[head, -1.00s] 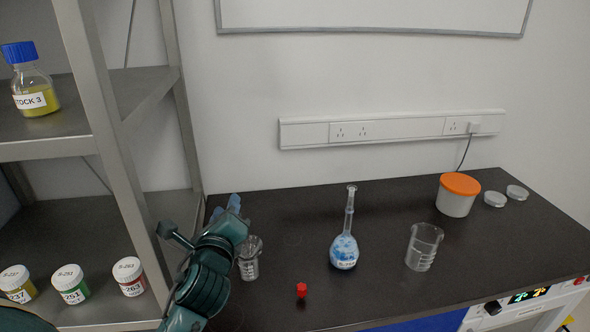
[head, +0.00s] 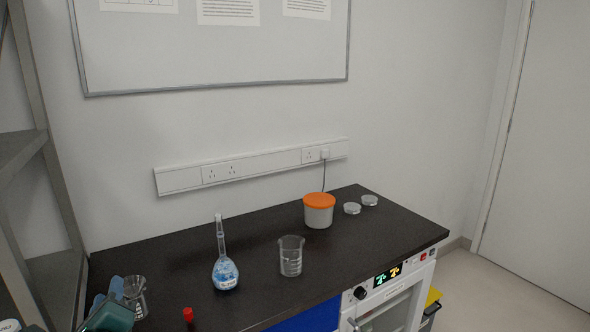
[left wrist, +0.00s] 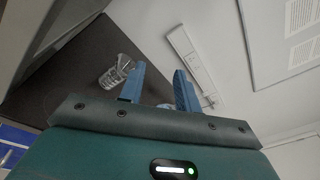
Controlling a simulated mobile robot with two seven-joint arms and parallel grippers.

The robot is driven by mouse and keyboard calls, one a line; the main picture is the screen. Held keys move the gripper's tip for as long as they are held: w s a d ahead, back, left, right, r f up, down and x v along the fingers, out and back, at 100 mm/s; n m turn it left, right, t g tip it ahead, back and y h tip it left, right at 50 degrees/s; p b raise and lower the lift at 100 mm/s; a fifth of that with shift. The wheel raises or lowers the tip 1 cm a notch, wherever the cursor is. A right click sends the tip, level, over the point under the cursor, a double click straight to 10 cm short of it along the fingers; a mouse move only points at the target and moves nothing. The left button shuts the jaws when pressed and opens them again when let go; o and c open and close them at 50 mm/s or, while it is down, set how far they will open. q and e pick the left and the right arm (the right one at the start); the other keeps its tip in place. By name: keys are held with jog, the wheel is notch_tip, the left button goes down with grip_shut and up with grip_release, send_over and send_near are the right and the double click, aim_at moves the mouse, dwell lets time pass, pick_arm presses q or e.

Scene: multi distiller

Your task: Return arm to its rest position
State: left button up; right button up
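My left gripper (head: 107,293) is at the lower left of the head view, low over the bench's left end and partly cut off by the picture edge. Its blue fingers also show in the left wrist view (left wrist: 159,87), spread apart with nothing held between them. A small clear glass vessel (head: 136,297) stands on the bench just right of the gripper; a clear graduated vessel also shows left of the fingers in the left wrist view (left wrist: 117,70). My right gripper is not in view.
On the dark bench (head: 165,255) stand a blue-filled volumetric flask (head: 225,273), an empty beaker (head: 291,257), an orange-lidded tub (head: 319,211) and two small dishes (head: 352,208). A red stopper (head: 188,314) is near the front. A metal shelf (head: 62,270) borders the left.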

pick_arm(q)
jog(key=s+d+f+n+g+h, duration=0.1)
jog(key=s+d+f+n+h, duration=0.3)
jog(key=f, duration=0.4)
jog(key=s+d+f+n+g+h, duration=0.1)
jog(key=d+f+n+h, duration=0.1)
jog(key=d+f+n, duration=0.45)
jog(key=s+d+f+n+g+h, duration=0.3)
jog(key=s+d+f+n, duration=0.5)
jog(key=s+f, duration=0.3)
jog(key=shift+s+f+n+h, duration=0.35)
jog(key=shift+s+n+h, duration=0.35)
jog(key=shift+s+n, duration=0.05)
